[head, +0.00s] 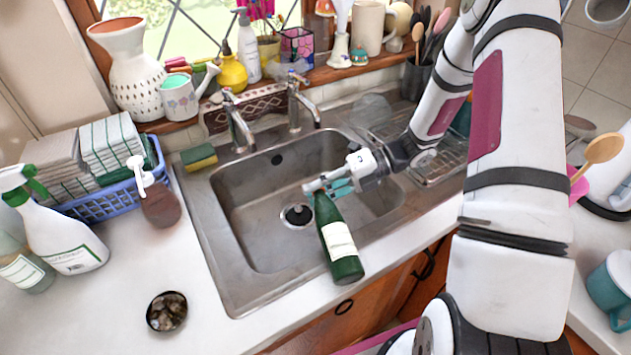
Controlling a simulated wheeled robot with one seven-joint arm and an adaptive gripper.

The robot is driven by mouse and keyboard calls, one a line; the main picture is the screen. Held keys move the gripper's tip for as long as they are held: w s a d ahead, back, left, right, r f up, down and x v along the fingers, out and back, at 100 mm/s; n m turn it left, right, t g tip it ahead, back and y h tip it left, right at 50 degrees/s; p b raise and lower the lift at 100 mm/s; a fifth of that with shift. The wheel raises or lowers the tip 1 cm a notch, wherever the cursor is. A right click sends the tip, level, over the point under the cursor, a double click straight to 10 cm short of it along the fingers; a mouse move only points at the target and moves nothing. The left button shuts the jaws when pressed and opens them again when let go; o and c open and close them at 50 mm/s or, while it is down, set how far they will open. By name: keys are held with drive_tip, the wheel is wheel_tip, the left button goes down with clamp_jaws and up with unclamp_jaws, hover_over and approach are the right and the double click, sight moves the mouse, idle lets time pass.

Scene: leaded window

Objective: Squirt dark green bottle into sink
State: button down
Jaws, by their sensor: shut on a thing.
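The dark green bottle (345,268) has a white label and shows in the head view above the front edge of the sink. It is tilted, its narrow top end toward the sink and its wide base toward me. My gripper (328,187) is shut on the narrow top end of the bottle, and its fingers hide part of that end. The stainless steel sink (245,225) lies below and behind it, with a drain in its floor. I cannot see any liquid coming out of the bottle.
Two taps (238,125) stand behind the sink. A sponge (199,158) lies at its back left corner. A drainer with glassware is at right.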

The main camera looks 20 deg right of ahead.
drive_tip(key=m+g+b, duration=0.1)
drive_tip(key=m, duration=0.1)
drive_tip(key=f+m+g+b, duration=0.1)
drive_tip(key=m+g, duration=0.1)
drive_tip(key=shift+w+f+b, duration=0.1)
drive_tip(key=shift+f+b, duration=0.05)
drive_tip(key=shift+b, duration=0.25)
idle(1.7)
